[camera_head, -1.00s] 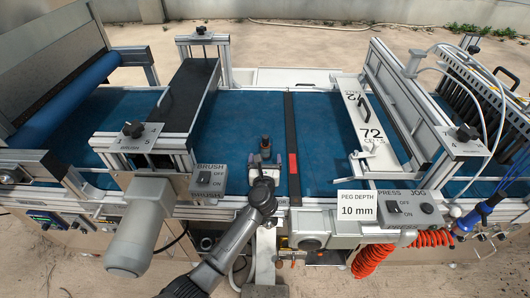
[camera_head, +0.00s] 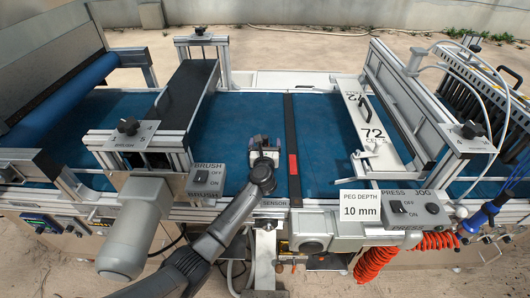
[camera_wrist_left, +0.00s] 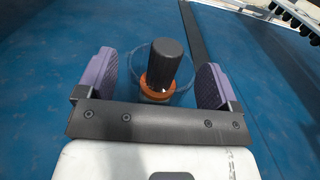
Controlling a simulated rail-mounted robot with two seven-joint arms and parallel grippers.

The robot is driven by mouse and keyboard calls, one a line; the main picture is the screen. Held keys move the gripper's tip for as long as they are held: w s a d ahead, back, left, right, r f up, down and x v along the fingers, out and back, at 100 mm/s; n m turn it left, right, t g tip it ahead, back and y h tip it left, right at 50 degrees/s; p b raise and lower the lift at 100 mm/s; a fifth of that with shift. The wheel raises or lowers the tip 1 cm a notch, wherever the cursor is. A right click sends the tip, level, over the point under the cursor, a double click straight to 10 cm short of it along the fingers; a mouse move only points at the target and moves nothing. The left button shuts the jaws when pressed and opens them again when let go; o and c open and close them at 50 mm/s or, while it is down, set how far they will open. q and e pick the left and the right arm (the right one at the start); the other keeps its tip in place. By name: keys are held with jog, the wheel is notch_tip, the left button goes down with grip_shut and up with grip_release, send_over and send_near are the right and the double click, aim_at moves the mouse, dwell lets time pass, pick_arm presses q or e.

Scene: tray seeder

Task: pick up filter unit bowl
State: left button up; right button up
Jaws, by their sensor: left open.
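The filter unit bowl (camera_wrist_left: 178,92) looks like a clear round cup, with a dark upright cylinder and an orange ring within its outline. In the left wrist view it sits on the blue belt between the fingers of my left gripper (camera_wrist_left: 157,80). The purple-padded fingers are open, one on each side, with gaps to the dark cylinder. In the head view my left gripper (camera_head: 264,147) is over the belt and hides most or all of the bowl. My right gripper is not in view.
The blue belt (camera_head: 232,115) is clear around the gripper. A black strip (camera_head: 292,130) crosses it just to the right. The brush frame (camera_head: 187,95) stands left, the press frame (camera_head: 405,95) right. The brush switch box (camera_head: 207,180) is near the arm.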

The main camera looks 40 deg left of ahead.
aim_at(265, 137)
pick_arm(q)
jog(key=shift+c, duration=0.3)
jog(key=c, duration=1)
jog(key=shift+r, duration=0.15)
jog(key=shift+r+p, duration=1.15)
jog(key=shift+r, duration=0.7)
jog(key=shift+d+r, duration=0.3)
jog(key=d+r+p, duration=0.1)
jog(key=d+r, duration=0.1)
jog(key=d, duration=0.1)
jog(key=d+r+p, duration=0.1)
jog(key=d+r, duration=0.1)
jog(key=d, duration=0.2)
jog(key=d+r+p, duration=0.1)
jog(key=d+r, duration=0.1)
jog(key=d, duration=0.2)
jog(key=shift+r, duration=0.25)
